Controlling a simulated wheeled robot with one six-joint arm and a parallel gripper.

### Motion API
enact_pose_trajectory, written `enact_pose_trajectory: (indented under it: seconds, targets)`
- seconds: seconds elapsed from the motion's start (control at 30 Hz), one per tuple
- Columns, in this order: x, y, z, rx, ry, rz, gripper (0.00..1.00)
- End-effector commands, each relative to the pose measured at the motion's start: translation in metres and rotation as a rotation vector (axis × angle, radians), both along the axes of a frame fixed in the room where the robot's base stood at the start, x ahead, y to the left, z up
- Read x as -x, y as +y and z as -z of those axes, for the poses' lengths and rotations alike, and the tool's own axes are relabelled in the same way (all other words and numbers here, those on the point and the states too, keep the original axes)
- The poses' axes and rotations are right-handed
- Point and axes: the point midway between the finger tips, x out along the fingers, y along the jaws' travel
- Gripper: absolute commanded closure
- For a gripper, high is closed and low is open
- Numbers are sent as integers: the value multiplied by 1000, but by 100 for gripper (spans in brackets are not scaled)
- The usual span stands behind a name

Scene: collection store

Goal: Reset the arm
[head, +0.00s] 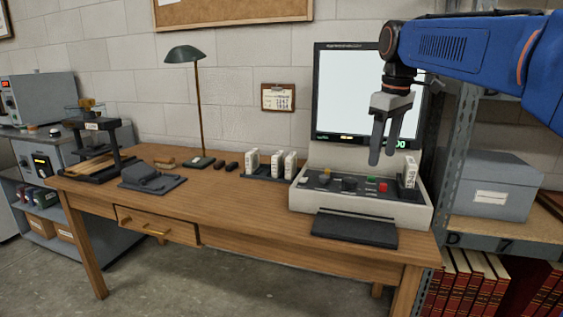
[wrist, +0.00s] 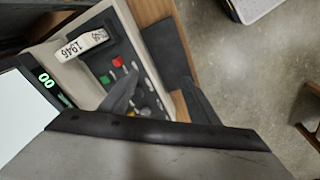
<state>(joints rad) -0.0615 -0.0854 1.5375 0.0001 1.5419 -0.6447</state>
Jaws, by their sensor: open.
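My gripper (head: 382,143) hangs from the blue arm at the upper right of the head view, pointing down above the control console (head: 325,204). Its fingers are apart with nothing between them. In the wrist view the finger tips (wrist: 160,95) show over the console, with part of the gripper body filling the bottom. A white labelled block (head: 410,172) stands at the right end of the console. It also shows in the wrist view (wrist: 85,46), with "1946" on its label.
A lit screen (head: 345,95) stands behind the console. Left on the wooden desk (head: 220,205) are a rack of white blocks (head: 270,165), a green lamp (head: 185,53) and a black stand (head: 92,150). A metal shelf with a grey box (head: 490,185) borders the right side.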

Motion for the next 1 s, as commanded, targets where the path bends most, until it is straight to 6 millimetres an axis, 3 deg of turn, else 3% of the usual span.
enact_pose_trajectory:
  seconds: [0.03, 0.47, 0.8, 1.0]
  targets:
    - [17, -3, 6, -4, -12, 30, 44]
    - [135, -18, 88, -62, -113, 301, 44]
    - [225, -27, 178, -124, -192, 510, 44]
    - [268, -30, 233, -162, -230, 616, 44]
